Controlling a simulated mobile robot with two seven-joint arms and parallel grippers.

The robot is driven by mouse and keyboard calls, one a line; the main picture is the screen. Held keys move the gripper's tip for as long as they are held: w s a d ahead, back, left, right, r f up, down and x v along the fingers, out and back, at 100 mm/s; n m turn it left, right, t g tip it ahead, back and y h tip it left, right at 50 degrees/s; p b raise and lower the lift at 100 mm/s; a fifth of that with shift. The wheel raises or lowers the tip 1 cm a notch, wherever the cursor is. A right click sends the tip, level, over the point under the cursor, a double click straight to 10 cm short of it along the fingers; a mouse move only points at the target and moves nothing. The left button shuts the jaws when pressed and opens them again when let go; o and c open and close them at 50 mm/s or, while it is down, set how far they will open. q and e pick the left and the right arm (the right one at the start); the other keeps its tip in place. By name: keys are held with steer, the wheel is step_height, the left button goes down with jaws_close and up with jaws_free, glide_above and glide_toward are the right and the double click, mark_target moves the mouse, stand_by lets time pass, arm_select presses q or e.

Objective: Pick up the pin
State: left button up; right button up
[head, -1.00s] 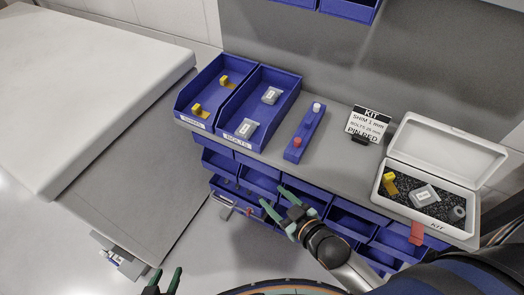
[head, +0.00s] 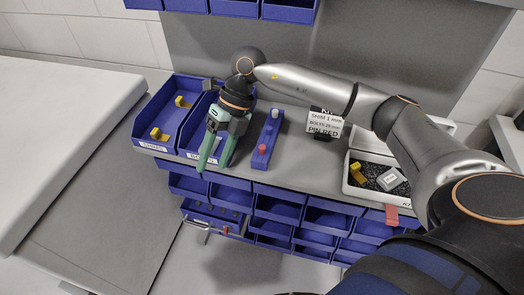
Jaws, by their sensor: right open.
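A pin with a red top (head: 262,149) stands upright near the front end of a narrow blue block (head: 258,161) on the grey bench. A second pin with a pale top (head: 276,113) stands at the block's back end. My right gripper (head: 211,168) is open, with its green fingers pointing down over the front of the bolts bin (head: 188,154). It is left of the block and apart from the red pin. Nothing shows between its fingers. The gripper and wrist hide most of the bolts bin. My left gripper is out of view.
The shims bin (head: 148,144) holds yellow shims. The open white kit box (head: 352,189) holds a yellow shim and a grey packet, partly behind my right arm. Blue drawers (head: 275,208) line the bench front; one stands open.

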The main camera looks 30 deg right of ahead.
mark_target(262, 146)
steer(key=w+d+r+m+t+h, duration=0.1)
steer(key=w+d+r+h, duration=0.15)
steer(key=d, duration=0.45)
steer(key=w+d+r+m+h, duration=0.1)
steer(key=d+r+h, duration=0.1)
steer(key=d+h, duration=0.35)
steer(key=shift+y, duration=0.9)
steer(key=f, duration=0.4)
steer(key=d+f, duration=0.1)
steer(key=f, duration=0.3)
steer(key=d+f+p, duration=0.1)
steer(key=f, duration=0.3)
steer(key=shift+d+f, duration=0.1)
steer(key=shift+d, duration=0.05)
jaws_close()
